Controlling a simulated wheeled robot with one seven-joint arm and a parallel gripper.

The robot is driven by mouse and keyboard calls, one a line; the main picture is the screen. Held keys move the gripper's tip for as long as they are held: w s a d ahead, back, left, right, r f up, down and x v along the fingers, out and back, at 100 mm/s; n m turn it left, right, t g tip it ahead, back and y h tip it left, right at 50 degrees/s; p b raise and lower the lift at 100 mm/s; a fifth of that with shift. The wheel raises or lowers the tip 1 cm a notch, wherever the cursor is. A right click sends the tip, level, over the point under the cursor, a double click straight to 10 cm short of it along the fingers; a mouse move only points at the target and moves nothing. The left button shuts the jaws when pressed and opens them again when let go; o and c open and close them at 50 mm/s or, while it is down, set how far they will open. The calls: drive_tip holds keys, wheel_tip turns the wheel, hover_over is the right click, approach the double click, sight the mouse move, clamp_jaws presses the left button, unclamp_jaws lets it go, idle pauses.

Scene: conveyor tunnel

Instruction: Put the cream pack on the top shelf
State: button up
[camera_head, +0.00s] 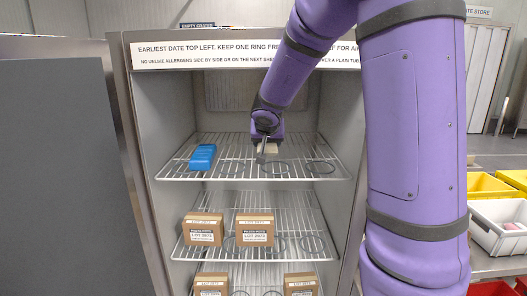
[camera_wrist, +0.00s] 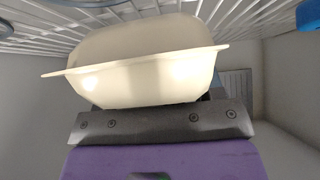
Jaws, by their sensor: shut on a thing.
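The cream pack (camera_wrist: 150,65) is a pale rimmed tub, large in the wrist view. My gripper (camera_wrist: 162,118) is shut on it. In the head view, my gripper (camera_head: 264,150) reaches inside the open cabinet over the middle of the top shelf (camera_head: 250,179), a wire rack. Only a small pale part of the cream pack (camera_head: 270,148) shows there, beside the fingers. I cannot tell whether it touches the wires. The wires of the top shelf (camera_wrist: 240,22) also show along the top of the wrist view.
A blue pack (camera_head: 202,157) lies at the left of the top shelf. Empty rings (camera_head: 320,167) mark spots to the right. Brown boxes (camera_head: 254,230) stand on the shelves below. A sign (camera_head: 230,53) spans the cabinet top. Yellow and white bins (camera_head: 495,225) stand far right.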

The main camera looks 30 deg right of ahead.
drive_tip(key=shift+w+a+f, duration=0.2)
drive_tip(key=shift+w+f, duration=0.1)
drive_tip(key=shift+f, duration=0.2)
drive_tip(key=shift+w+a+f, duration=0.15)
drive_tip(key=shift+w+f, duration=0.1)
drive_tip(key=shift+f, duration=1.05)
drive_tip(key=shift+f, duration=0.1)
drive_tip(key=o, duration=1.2)
drive_tip(key=shift+c, duration=0.2)
